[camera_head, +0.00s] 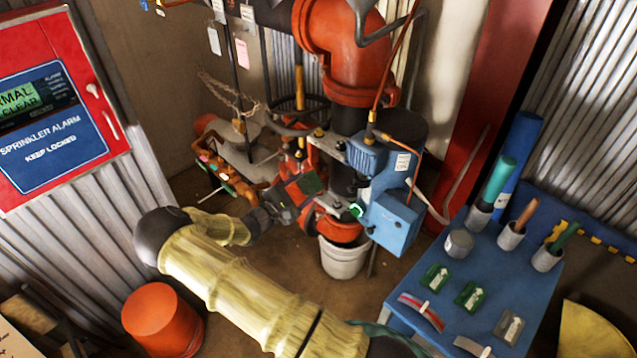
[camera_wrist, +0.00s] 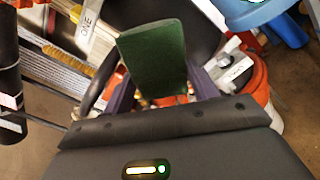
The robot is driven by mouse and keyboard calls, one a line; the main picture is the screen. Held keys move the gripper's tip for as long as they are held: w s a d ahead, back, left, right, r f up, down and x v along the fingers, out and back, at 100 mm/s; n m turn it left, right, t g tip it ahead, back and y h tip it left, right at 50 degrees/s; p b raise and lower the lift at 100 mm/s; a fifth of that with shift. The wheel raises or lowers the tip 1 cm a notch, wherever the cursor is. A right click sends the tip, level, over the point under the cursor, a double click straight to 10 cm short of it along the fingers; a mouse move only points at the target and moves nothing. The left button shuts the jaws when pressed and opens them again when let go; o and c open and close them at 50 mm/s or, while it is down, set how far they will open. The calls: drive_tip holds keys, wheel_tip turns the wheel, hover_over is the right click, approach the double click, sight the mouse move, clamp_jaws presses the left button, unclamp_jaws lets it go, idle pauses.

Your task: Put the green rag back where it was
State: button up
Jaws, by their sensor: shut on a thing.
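My gripper (camera_head: 300,192) is shut on the green rag (camera_wrist: 155,58), a dark green, flat, block-like piece standing up between my fingers in the wrist view.
A blue table (camera_head: 540,290) at the right bears grey cups with teal, brown and green rods, a tin (camera_head: 459,243) and several tags. A white bucket (camera_head: 344,258) stands under the pipe. An orange bucket (camera_head: 160,318) stands at lower left. A red alarm cabinet (camera_head: 60,110) is on the left wall.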

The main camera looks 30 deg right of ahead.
drive_tip(key=shift+s+d+r+n+t+y, duration=0.3)
drive_tip(key=shift+s+d+r+n+t, duration=0.2)
drive_tip(key=shift+t, duration=0.2)
drive_tip(key=shift+s+r+n+t+y, duration=0.2)
drive_tip(key=shift+n+t+y, duration=0.5)
drive_tip(key=shift+t, duration=0.4)
drive_tip(key=shift+s+a+n+t+y, duration=0.1)
drive_tip(key=shift+a+n+t+y, duration=0.05)
drive_tip(key=shift+n+t+y, duration=0.8)
drive_tip(key=n+t+y, duration=0.2)
drive_tip(key=shift+s+a+f+t, duration=0.15)
drive_tip(key=shift+a+f+t, duration=0.2)
drive_tip(key=shift+a+f, duration=0.05)
drive_tip(key=s+a+f+n+t+y, duration=0.3)
drive_tip(key=f+n+y, duration=0.4)
drive_tip(key=y, duration=0.4)
drive_tip(key=shift+s+a+f, duration=0.45)
drive_tip(key=shift+s+a, duration=0.2)
drive_tip(key=shift+d+n, duration=0.1)
drive_tip(key=shift+n, duration=0.15)
